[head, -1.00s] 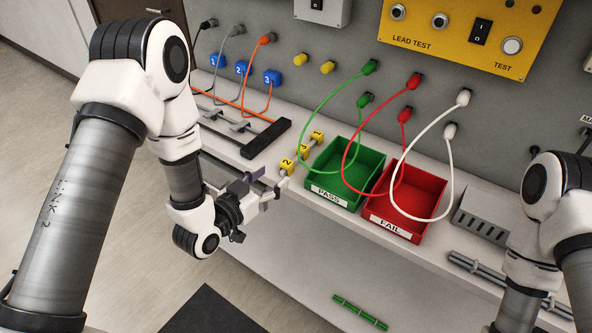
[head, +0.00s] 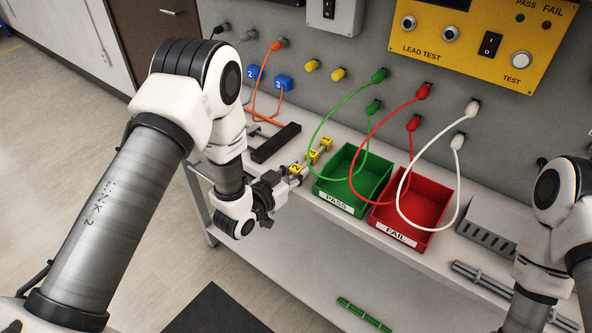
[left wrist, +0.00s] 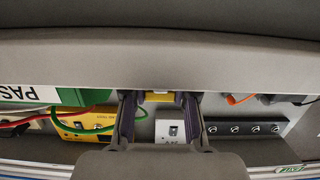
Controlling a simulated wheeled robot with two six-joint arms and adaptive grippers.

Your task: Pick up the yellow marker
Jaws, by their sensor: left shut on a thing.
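Several small yellow numbered markers stand in a row on the bench, left of the green bin. The nearest, the yellow marker with a 2 (head: 296,168), is at the fingertips of my left gripper (head: 287,176). In the left wrist view a yellow piece (left wrist: 160,97) shows between the two dark fingers, partly hidden by a grey surface. My left gripper is shut on this marker, which still appears at bench level. The other yellow markers (head: 313,157) stand just behind it. My right arm is at the right, with its gripper out of view.
The green PASS bin (head: 338,199) and red FAIL bin (head: 394,235) stand close to the right, with green, red and white cables looping over them. A black bar (head: 276,143) lies behind left. A grey slotted holder (head: 486,238) is further right.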

